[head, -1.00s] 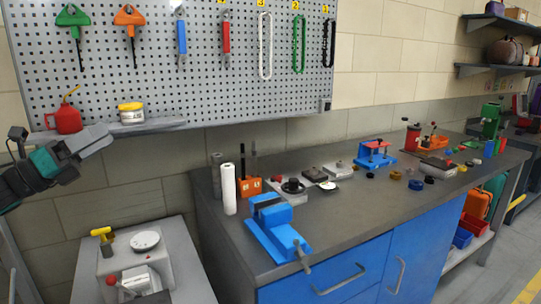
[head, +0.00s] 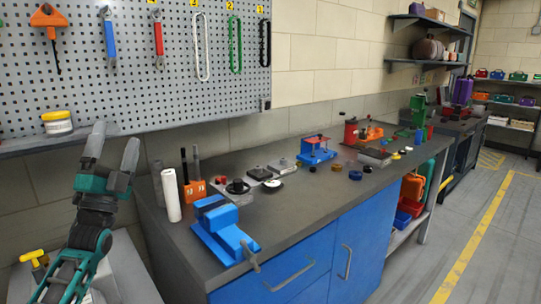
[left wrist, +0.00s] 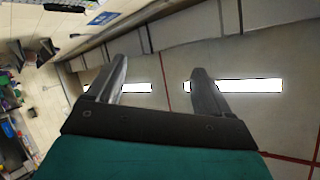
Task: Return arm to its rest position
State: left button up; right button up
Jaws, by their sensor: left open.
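My left gripper (head: 113,150) is raised at the left of the head view, pointing up, with its two grey fingers apart and nothing between them. It is in front of the wall below the pegboard, to the left of the workbench. In the left wrist view the fingers (left wrist: 155,85) are also spread and empty, with a ceiling with bright strip lights beyond them. My right gripper is not in view.
A workbench (head: 300,208) with a blue vise (head: 222,232) stands right of the arm. A white roll (head: 171,195) stands on its near left corner. A pegboard (head: 180,95) and a shelf with a yellow-white tub (head: 57,122) are behind. Open floor (head: 500,250) lies at the right.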

pick_arm(q)
jog(key=w+a+f+n+g+y, duration=0.25)
jog(key=f+n+g, duration=0.25)
jog(key=f+n, duration=0.25)
jog(key=w+a+f+n+g+y, duration=0.1)
jog(key=w+f+n+g+y, duration=0.3)
jog(key=f+n, duration=0.35)
jog(key=s+d+f+g+h, duration=0.1)
jog(key=s+d+f, duration=0.15)
jog(key=f, duration=0.25)
jog(key=s+d+f+m+g+h, duration=0.1)
jog(key=s+d+f, duration=0.15)
jog(key=f, duration=0.25)
jog(key=s+d+f+g+h, duration=0.1)
jog(key=s+f, duration=0.2)
jog(key=f, duration=0.2)
jog(key=s+d+f+g, duration=0.1)
jog(key=s+d+f, duration=0.2)
jog(key=s, duration=0.6)
jog(key=s+d+f+g+h, duration=0.1)
jog(key=s+d+f, duration=0.3)
jog(key=s, duration=0.6)
jog(key=s+d+f+g, duration=0.3)
jog(key=s+f, duration=0.4)
jog(key=s, duration=0.3)
jog(key=shift+d+f+n, duration=0.35)
jog(key=shift+d+n, duration=0.05)
jog(key=shift+d, duration=0.15)
jog(key=shift+h, duration=0.25)
jog(key=shift+c, duration=0.5)
